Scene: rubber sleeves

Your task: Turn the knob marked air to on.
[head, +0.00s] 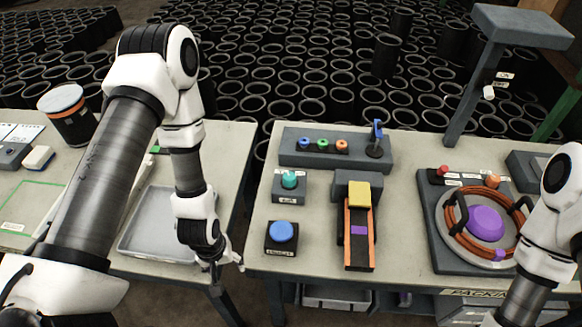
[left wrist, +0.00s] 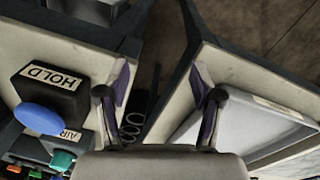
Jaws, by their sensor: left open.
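The air knob (head: 289,180) is a teal knob on a small dark box on the right-hand table, behind the blue button. In the left wrist view the teal knob (left wrist: 62,160) sits at the lower left beside a label reading AIR (left wrist: 70,134). Its pointing direction is too small to tell. My left gripper (head: 228,268) is open and empty at the gap between the two tables, left of and nearer than the knob. Its spread fingers show in the left wrist view (left wrist: 161,88). My right arm enters at the right; its gripper is out of frame.
A blue button (head: 282,232) on a box marked HOLD stands in front of the knob. A block with several small knobs (head: 310,148) lies behind it; a conveyor (head: 359,252) stands to its right. A grey tray (head: 150,240) lies on the left table.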

